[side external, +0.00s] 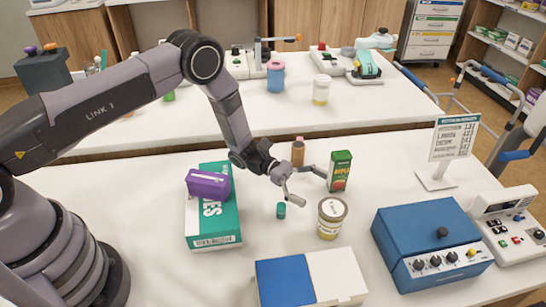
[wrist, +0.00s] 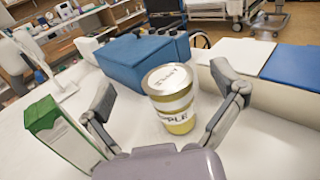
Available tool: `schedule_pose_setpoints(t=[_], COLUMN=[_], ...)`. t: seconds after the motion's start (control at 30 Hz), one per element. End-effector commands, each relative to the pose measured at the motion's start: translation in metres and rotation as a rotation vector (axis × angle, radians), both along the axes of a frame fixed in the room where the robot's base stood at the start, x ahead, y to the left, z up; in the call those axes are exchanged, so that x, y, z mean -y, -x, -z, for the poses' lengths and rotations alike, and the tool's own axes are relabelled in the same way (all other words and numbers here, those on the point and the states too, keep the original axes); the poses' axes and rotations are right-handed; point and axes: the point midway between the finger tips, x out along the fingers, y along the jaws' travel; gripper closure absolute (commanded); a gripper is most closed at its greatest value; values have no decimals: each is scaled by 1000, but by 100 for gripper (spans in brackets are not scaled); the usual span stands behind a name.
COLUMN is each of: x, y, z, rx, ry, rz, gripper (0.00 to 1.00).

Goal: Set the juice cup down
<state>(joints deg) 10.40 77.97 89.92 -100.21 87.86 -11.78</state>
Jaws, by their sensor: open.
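The juice cup (side external: 331,219) is white with a yellow lower part and a pale lid. It stands upright on the white table (side external: 386,225), and its label partly reads "PLE" in the wrist view (wrist: 172,112). My gripper (side external: 314,189) is open and empty, low over the table beside the cup. In the wrist view my spread fingers (wrist: 172,90) are on either side of the cup, which shows between and beyond them. I see a gap between the cup and the left finger; the right finger overlaps near its edge, and contact there is unclear.
A green carton (side external: 340,171) stands close to one finger. A small teal-capped vial (side external: 281,211) and an orange bottle (side external: 298,150) are nearby. A blue device (side external: 425,240), a blue-and-white box (side external: 325,272) and a glove box (side external: 213,220) surround the area. A similar cup (side external: 321,90) stands on the back table.

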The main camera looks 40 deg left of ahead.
Motion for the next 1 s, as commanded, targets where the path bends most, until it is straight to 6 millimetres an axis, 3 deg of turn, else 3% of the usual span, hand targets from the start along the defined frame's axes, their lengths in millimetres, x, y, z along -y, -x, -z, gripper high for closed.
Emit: schedule_pose_setpoints(t=[0.1, 0.33, 0.47, 0.57, 0.7, 0.8, 1.0], x=[0, -1, -6, -19, -48, -74, -136], y=[0, 1, 10, 30, 71, 104, 170], z=[-22, -50, -94, -143, -204, -237, -281], rx=[1, 17, 118, 253, 477, 640, 967], ry=[0, -9, -62, -149, -309, -439, -741], rz=[-1, 14, 96, 200, 353, 449, 621], gripper=[6, 6, 6, 6, 6, 6, 6])
